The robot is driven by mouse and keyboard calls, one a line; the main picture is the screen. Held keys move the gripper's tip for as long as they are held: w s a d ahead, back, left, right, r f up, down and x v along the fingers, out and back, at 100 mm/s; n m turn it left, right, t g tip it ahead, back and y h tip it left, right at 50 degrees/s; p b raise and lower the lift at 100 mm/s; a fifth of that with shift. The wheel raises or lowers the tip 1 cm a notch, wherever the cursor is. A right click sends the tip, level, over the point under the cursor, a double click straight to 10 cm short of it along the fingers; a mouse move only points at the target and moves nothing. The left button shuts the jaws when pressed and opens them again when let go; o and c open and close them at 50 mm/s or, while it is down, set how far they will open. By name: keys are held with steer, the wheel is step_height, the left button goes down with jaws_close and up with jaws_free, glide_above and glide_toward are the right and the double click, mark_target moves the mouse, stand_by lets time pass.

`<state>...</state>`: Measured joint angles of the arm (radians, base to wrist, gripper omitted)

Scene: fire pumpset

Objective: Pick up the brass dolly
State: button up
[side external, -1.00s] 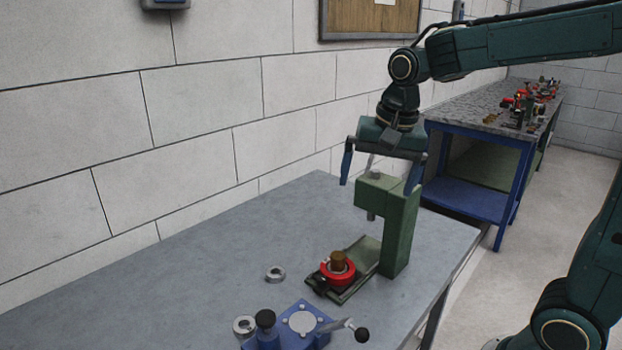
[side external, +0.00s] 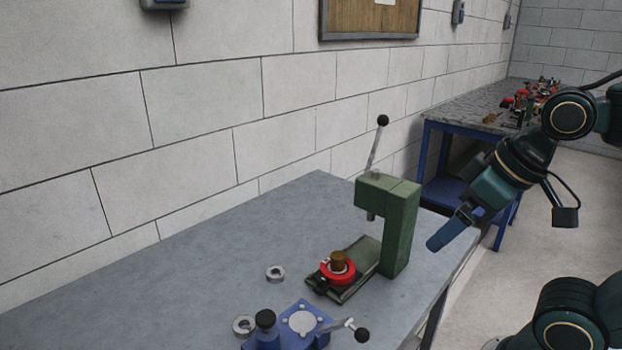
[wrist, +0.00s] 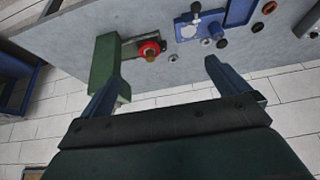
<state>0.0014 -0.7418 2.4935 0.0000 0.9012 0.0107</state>
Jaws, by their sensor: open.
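The brass dolly (side external: 338,260) is a short brown-gold cylinder standing upright in a red ring (side external: 338,275) on the base of a green press (side external: 400,228). In the wrist view the dolly (wrist: 151,56) shows on the red ring, beyond my fingers and between their directions. My gripper (side external: 446,234) is off to the right of the press, tilted, apart from the dolly. The wrist view shows its two fingers (wrist: 163,72) spread wide with nothing between them. In the side view the fingers nearly line up, so their gap is hidden.
The press column stands between my gripper and the dolly in the side view, with a black-knobbed lever (side external: 374,150) rising above it. A blue fixture (side external: 303,320) with a handle and loose metal rings (side external: 275,273) lie nearby. The left of the grey bench (side external: 220,260) is clear.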

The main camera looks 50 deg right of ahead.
steer(key=shift+s, duration=0.1)
steer(key=c, duration=0.9)
steer(key=w+d+f+m+g, duration=0.25)
steer(key=w+m, duration=0.35)
steer(key=w, duration=0.9)
steer(key=w+d+f+m+g+h, duration=0.1)
steer(key=w+f+m, duration=0.4)
steer(key=w+f, duration=0.5)
steer(key=shift+w+d+g, duration=0.6)
steer(key=shift+d+g, duration=0.05)
steer(key=shift+d, duration=0.4)
